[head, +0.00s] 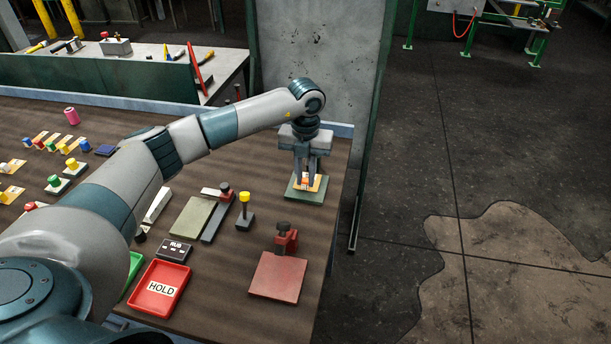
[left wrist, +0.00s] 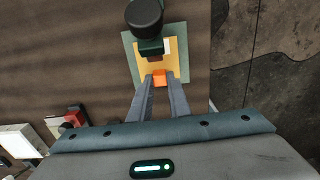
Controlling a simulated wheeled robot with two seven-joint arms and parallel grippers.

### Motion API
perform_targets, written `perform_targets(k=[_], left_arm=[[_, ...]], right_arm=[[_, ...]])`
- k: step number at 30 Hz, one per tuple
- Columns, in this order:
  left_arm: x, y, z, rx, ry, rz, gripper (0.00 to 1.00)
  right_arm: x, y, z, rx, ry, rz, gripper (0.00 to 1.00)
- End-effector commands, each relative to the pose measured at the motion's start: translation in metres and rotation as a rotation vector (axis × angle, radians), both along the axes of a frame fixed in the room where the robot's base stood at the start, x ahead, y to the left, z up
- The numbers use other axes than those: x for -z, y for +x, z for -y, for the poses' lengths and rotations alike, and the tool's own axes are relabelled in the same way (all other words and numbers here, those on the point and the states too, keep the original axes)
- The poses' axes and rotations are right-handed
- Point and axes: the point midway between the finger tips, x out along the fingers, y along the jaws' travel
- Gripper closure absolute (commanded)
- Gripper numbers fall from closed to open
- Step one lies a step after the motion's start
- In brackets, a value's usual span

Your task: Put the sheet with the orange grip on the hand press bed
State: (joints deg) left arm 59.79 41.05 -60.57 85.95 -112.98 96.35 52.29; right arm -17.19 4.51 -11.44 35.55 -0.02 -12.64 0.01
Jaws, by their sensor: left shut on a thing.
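The yellow sheet with the orange grip (left wrist: 160,78) lies over a green plate (head: 291,190) at the right end of the table. In the left wrist view the sheet (left wrist: 147,68) appears flat within the green plate's outline (left wrist: 128,48). A dark green post with a round black knob (left wrist: 144,15) stands at the plate's far side and partly covers the sheet. My left gripper (head: 309,182) points down and is shut on the orange grip. I cannot tell whether the sheet touches the plate. My right gripper is not in view.
A red plate with a red clamp (head: 278,277) sits nearer on the table. A khaki plate (head: 188,217), a yellow-knobbed piece (head: 245,212), a RUB block (head: 174,249) and a red HOLD tray (head: 158,288) lie to the left. Several small gripped pieces stand farther left.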

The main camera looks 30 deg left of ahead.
Motion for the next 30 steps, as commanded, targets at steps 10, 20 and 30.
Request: perform_targets(k=[10, 20, 30], left_arm=[[0.013, 0.000, 0.000, 0.000, -0.001, 0.001, 1.00], [0.015, 0.000, 0.000, 0.000, -0.001, 0.001, 0.65], [0.014, 0.000, 0.000, 0.000, 0.000, 0.001, 0.65]], right_arm=[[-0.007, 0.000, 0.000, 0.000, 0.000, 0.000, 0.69], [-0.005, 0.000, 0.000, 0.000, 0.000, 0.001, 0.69], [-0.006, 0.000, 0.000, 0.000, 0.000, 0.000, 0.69]])
